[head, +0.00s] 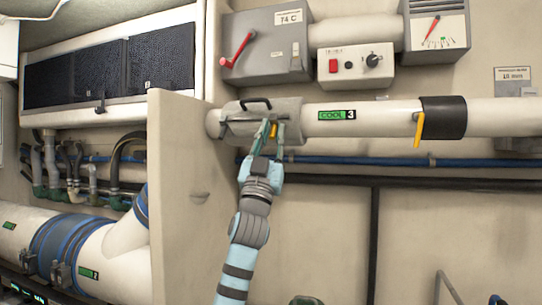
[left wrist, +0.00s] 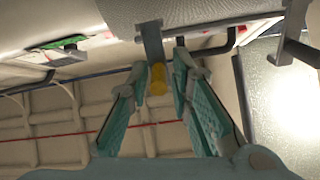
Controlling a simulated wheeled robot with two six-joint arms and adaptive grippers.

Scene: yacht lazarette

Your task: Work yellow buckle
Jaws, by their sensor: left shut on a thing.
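A grey clamp-like cover (head: 236,128) with a black handle sits around the white pipe (head: 385,118) marked "COOL 3". A yellow buckle (head: 273,131) hangs at the front of this cover. My left gripper (head: 269,132) reaches up to it from below and is shut on it. In the left wrist view the buckle's yellow end (left wrist: 157,78) shows between the fingertips, below a grey strap (left wrist: 152,42). The fingers partly hide the buckle in the head view. My right gripper is not in view.
A black band (head: 443,117) with a yellow lever (head: 419,128) is around the same pipe further right. Above are a grey box (head: 268,48) with a red crank and a switch panel (head: 355,65). A blue pipe (head: 350,161) runs below. A partition (head: 180,200) stands left.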

